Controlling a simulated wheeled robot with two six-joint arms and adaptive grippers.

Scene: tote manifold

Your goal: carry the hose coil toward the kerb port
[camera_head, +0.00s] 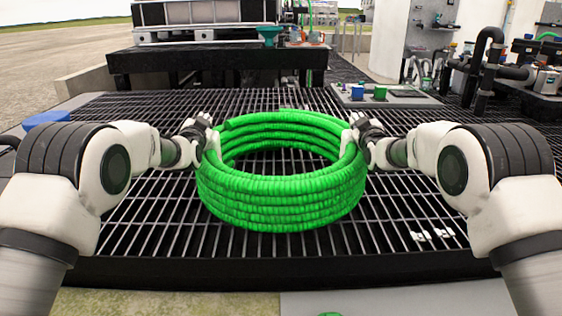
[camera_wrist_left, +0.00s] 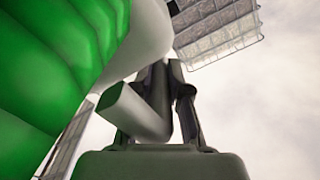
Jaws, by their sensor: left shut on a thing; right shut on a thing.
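A green hose coil (camera_head: 282,187) of several stacked turns lies level in the middle of the head view, over a black grating (camera_head: 140,215). I cannot tell whether it touches the grating. My left gripper (camera_head: 207,135) is at the coil's left side and my right gripper (camera_head: 354,134) at its right side; both are shut on it. In the left wrist view the coil (camera_wrist_left: 45,70) fills the left side, close against my left gripper (camera_wrist_left: 155,75). The fingertips are partly hidden by the coil. I cannot make out a kerb port.
A dark bench (camera_head: 215,60) with a caged white tank (camera_head: 200,14) stands behind the grating. A grey plate (camera_head: 410,100) holds a blue block (camera_head: 357,92) and a green block (camera_head: 380,92). Black pipes (camera_head: 488,65) stand at the right. Small white pieces (camera_head: 432,235) lie on the grating.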

